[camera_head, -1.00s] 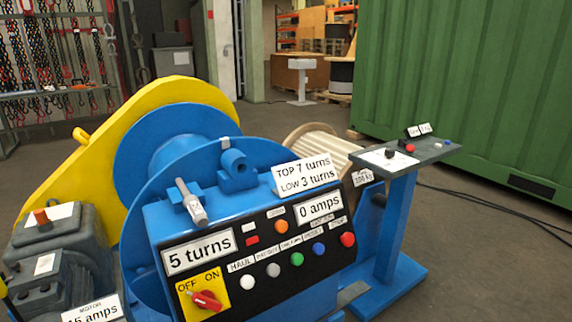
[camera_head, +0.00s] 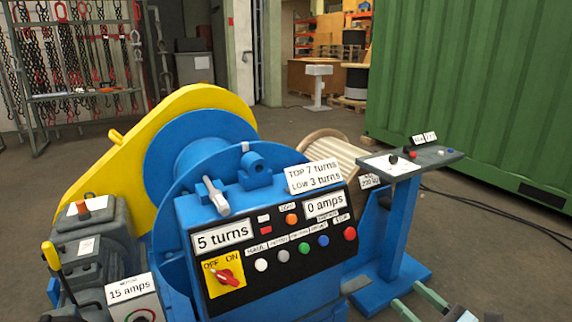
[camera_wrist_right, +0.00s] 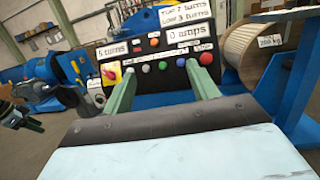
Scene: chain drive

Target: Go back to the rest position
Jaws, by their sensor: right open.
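My right gripper (camera_head: 408,296) reaches in at the bottom right of the head view with its two green fingers apart and nothing between them. In the right wrist view the open fingers (camera_wrist_right: 163,80) point toward the winch's control panel (camera_wrist_right: 160,62), apart from it as far as I can tell. The black panel (camera_head: 285,262) reads 5 turns and 0 amps. A dark part with green pieces, which looks like my left gripper (camera_wrist_right: 22,118), shows at the left of the right wrist view; its fingers are too small to read. The head view does not show it.
The blue winch (camera_head: 190,215) with its yellow guard (camera_head: 140,150) fills the middle. A motor box (camera_head: 135,300) reads 15 amps. A small stand (camera_head: 410,160) with buttons is at the right, near my right gripper. A green container (camera_head: 480,90) is behind. Open floor lies at right.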

